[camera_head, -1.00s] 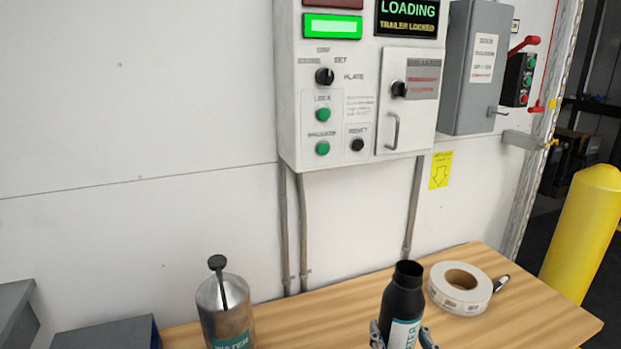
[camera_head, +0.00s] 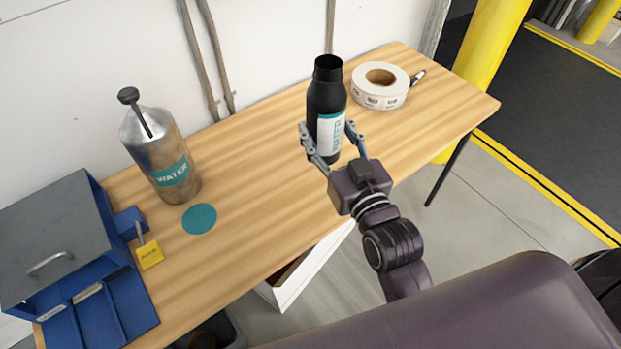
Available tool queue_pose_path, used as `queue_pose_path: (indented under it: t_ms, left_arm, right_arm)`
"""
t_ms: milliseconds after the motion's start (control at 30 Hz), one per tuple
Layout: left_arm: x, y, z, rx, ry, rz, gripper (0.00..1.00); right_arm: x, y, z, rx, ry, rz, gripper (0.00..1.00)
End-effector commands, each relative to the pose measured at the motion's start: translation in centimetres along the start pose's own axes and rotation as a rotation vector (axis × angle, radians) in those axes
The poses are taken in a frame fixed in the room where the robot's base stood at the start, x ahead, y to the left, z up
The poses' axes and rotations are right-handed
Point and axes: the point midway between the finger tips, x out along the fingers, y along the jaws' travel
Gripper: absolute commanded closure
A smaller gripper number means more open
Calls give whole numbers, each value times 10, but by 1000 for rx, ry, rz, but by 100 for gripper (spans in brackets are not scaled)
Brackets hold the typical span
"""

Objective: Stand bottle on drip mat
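The black bottle (camera_head: 326,100) with a white and teal label stands upright on the right part of the wooden table, its mouth open. My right gripper (camera_head: 327,128) reaches in from the lower right, with one finger on each side of the bottle's lower half. The fingers look close to its sides, but I cannot tell whether they press on it. A flat round teal mat (camera_head: 199,219), likely the drip mat, lies bare on the table to the left. My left gripper is not in view.
A metal water flask (camera_head: 160,155) stands just behind the mat. A blue box with a grey lid (camera_head: 55,240) and a yellow padlock (camera_head: 150,254) are at the left. A label roll (camera_head: 380,86) and a marker (camera_head: 417,77) lie right of the bottle. The table (camera_head: 265,185) between mat and bottle is clear.

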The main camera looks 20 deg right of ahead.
Motion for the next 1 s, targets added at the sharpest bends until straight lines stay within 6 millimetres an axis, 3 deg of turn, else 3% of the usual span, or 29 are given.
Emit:
queue_pose_path:
  t_ms: [100, 300, 700, 867, 1000]
  left_arm:
    - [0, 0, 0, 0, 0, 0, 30]
    - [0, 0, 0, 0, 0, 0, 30]
    - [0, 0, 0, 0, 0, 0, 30]
    - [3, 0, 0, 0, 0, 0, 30]
    - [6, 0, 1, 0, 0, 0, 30]
  right_arm:
    - [26, -2, -5, -5, 6, -25, 79]
    - [50, -3, -9, -7, 2, -46, 79]
    - [54, -3, -7, -7, -2, -50, 79]
    - [54, -3, 16, -6, -7, -50, 79]
    - [53, -2, 52, -8, -8, -50, 79]
